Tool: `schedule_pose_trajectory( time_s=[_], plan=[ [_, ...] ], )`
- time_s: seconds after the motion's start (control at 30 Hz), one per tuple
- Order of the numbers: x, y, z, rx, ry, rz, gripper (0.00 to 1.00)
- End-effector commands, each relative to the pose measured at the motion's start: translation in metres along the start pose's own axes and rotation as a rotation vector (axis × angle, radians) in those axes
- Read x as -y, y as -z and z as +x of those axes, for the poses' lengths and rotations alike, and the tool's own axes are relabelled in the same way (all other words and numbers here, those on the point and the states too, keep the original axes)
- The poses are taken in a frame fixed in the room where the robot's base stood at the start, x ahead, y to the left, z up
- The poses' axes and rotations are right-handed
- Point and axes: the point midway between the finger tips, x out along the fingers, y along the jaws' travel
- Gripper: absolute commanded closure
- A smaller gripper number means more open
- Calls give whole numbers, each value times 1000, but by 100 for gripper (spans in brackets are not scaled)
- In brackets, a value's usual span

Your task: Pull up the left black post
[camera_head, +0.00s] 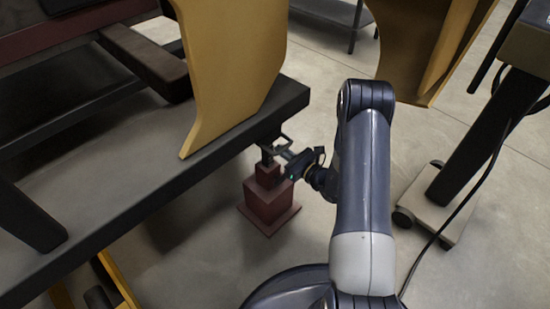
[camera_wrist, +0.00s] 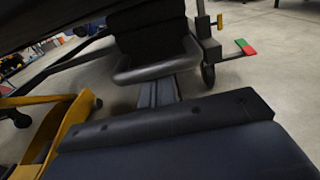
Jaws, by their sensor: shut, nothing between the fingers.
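A short black post (camera_head: 267,159) stands upright on top of a stepped dark-red block (camera_head: 268,203) in the head view, under the edge of a dark table. Only this one small post is clear there; no second one can be made out beside it. My gripper (camera_head: 276,146) is at the post's upper end, reaching in from the right. It is shut with nothing held. Whether its fingers touch the post cannot be told at this size. The post is not recognisable in the wrist view, and my fingertips are not clear there.
The dark table edge (camera_head: 165,183) runs close above and left of my gripper. A tan curved panel (camera_head: 228,70) stands on it. A wheeled stand (camera_head: 427,205) with a hanging cable is at the right. In the wrist view, a yellow frame (camera_wrist: 62,125) is at the left.

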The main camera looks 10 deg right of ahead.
Motion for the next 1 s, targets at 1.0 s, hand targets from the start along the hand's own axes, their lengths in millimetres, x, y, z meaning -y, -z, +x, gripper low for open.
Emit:
schedule_pose_trajectory(
  time_s=[1.0],
  plan=[
    [1, 22, -55, 0, 3, 0, 100]
  ],
)
